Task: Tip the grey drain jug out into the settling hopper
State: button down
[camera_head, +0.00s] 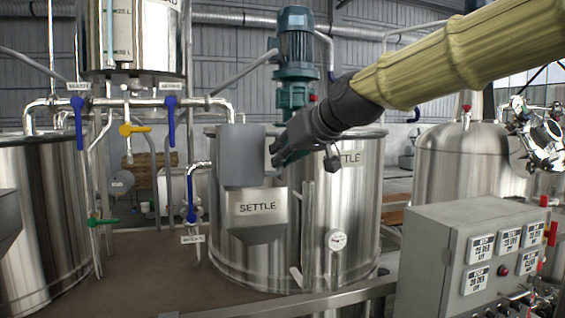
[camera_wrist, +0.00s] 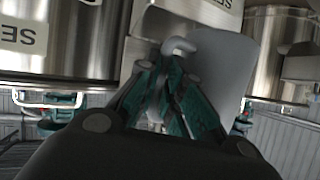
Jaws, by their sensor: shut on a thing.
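The grey drain jug (camera_head: 242,150) is a plain box-like vessel, roughly upright, in front of the steel tank. It is just above the settling hopper (camera_head: 263,230), a steel chute labelled SETTLE on the tank's front, and hides part of its top. I cannot tell whether they touch, and the jug's contents are hidden. My gripper (camera_head: 277,152) is at the jug's right side, shut on its handle. In the wrist view, the green-padded fingers (camera_wrist: 168,95) close around the handle (camera_wrist: 180,46), with the jug's grey body (camera_wrist: 222,65) behind.
Behind stands the SETTLE tank (camera_head: 350,200) with a green-blue stirrer motor (camera_head: 296,35). Blue-handled valves (camera_head: 190,197) and pipes are left of the hopper. A gauge (camera_head: 337,240) and vertical pipe are right of it. A grey control box (camera_head: 470,255) stands at the front right.

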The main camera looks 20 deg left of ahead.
jog(key=shift+w+n+t+y+b, duration=0.35)
jog(key=shift+t+b, duration=0.25)
jog(key=shift+b, duration=0.65)
jog(key=shift+s, duration=0.15)
